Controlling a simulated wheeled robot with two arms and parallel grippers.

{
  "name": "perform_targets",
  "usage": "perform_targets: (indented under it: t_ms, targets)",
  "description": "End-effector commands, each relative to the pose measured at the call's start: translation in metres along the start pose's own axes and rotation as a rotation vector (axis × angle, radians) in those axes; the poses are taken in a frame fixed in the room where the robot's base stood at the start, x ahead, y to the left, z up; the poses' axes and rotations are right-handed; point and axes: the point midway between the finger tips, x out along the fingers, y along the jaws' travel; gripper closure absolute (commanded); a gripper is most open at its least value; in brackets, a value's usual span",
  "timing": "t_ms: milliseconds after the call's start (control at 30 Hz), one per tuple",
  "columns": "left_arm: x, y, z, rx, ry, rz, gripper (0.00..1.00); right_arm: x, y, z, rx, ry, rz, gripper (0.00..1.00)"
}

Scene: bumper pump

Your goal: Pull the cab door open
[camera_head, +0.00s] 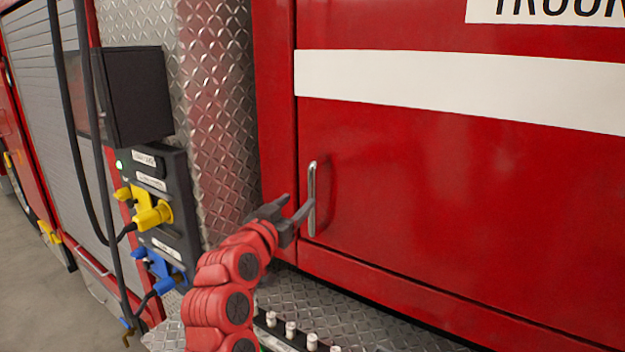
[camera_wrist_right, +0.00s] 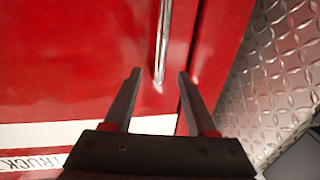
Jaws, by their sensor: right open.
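The cab door (camera_head: 430,190) is red with a white stripe and looks shut, its left edge lying along the frame. A silver vertical bar handle (camera_head: 311,198) is fixed near that edge. My right gripper (camera_head: 296,205) is at the lower part of the handle with its fingers apart. In the right wrist view, the open fingers of the right gripper (camera_wrist_right: 158,75) point at the door, and the handle (camera_wrist_right: 163,45) lies between their lines, towards the tips. I cannot tell whether a finger touches it. The left gripper is not in view.
A dark panel (camera_head: 165,200) with yellow and blue plugs and hanging black cables stands left of my right arm. Diamond-plate metal (camera_head: 215,110) borders the door. A step with several white knobs (camera_head: 291,329) lies below.

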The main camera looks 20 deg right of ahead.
Motion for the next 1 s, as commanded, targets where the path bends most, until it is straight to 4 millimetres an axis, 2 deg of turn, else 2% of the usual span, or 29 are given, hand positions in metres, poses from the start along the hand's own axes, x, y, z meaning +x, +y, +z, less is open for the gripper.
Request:
perform_targets:
  t_ms: [33,200,400,600,833,867,1000]
  targets:
    - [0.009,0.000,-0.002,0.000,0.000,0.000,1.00,0.014,0.002,-0.004,-0.003,-0.002,0.005,0.43]
    - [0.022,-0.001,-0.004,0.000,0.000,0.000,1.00,0.052,0.001,-0.004,-0.003,-0.001,0.004,0.43]
    - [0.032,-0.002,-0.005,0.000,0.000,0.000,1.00,0.084,0.000,-0.003,-0.002,0.000,0.001,0.43]
    - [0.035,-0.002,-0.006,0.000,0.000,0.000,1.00,0.096,0.000,0.000,-0.002,-0.001,0.000,0.43]
    - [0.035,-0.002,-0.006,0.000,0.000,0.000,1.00,0.096,0.000,0.000,-0.001,0.001,-0.001,0.43]
    - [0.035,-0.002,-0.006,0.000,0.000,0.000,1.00,0.096,0.000,0.000,-0.001,0.001,-0.001,0.45]
    - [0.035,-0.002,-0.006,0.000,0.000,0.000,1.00,0.096,0.000,0.000,-0.001,0.001,-0.001,0.70]
